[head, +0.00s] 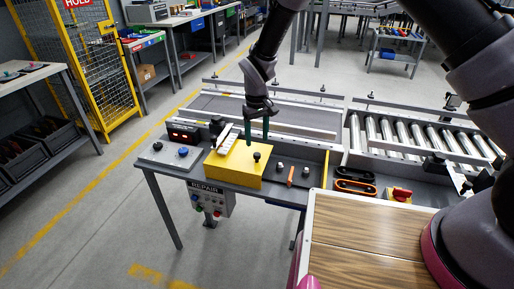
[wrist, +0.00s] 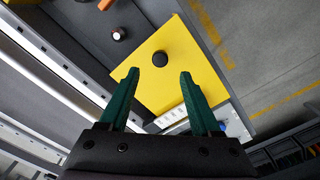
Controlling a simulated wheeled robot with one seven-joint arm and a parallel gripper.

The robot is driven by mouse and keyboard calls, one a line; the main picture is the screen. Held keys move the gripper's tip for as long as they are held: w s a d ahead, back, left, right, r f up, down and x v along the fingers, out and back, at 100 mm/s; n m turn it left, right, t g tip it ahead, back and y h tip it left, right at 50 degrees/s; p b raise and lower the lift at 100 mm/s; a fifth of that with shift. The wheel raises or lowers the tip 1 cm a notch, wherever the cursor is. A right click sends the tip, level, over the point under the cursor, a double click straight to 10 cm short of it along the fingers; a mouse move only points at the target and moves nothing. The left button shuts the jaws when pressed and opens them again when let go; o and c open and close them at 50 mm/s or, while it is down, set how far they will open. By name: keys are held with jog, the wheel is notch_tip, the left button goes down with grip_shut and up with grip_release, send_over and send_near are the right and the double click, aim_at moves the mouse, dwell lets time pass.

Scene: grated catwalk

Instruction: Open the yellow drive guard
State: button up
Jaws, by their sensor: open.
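The yellow drive guard (head: 238,164) is a box-like cover on the grey bench beside the conveyor, and it lies flat and closed. A black round knob (head: 256,156) stands on its top, near its right side. In the wrist view the yellow guard (wrist: 180,62) fills the middle, with the black knob (wrist: 160,59) just beyond and between the fingertips. My gripper (head: 258,138) is above the guard's rear right part, pointing down. Its green fingers (wrist: 158,76) are apart, with nothing between them. Whether they touch the guard is hard to tell.
A white strip (head: 227,139) stands by the guard's left rear. An orange-handled tool (head: 291,176) and small knobs lie to its right. A control box marked REPAIR (head: 211,200) hangs below the bench front. A roller conveyor (head: 420,138) runs at the right. A wooden-topped surface (head: 365,235) is in front.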

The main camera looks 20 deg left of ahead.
jog(key=shift+r, duration=2.05)
jog(key=shift+r, duration=0.1)
jog(key=w+d+r+m+t+y, duration=0.1)
jog(key=w+d+r+m, duration=0.15)
jog(key=d+r, duration=1)
jog(key=w+d+r+m+t+y, duration=0.15)
jog(key=d+r+m, duration=0.25)
jog(key=d+r, duration=0.85)
jog(key=s+d+r+m+t, duration=0.2)
jog(key=s+d+r+m, duration=0.1)
jog(key=s+d+r, duration=0.3)
jog(key=s+d+r+m+t, duration=0.2)
jog(key=s+d+r, duration=0.4)
jog(key=s+d, duration=0.5)
jog(key=shift+d+r+m+t, duration=0.25)
jog(key=shift+d+m+t, duration=0.1)
jog(key=shift+d+m, duration=0.25)
jog(key=shift+h, duration=0.25)
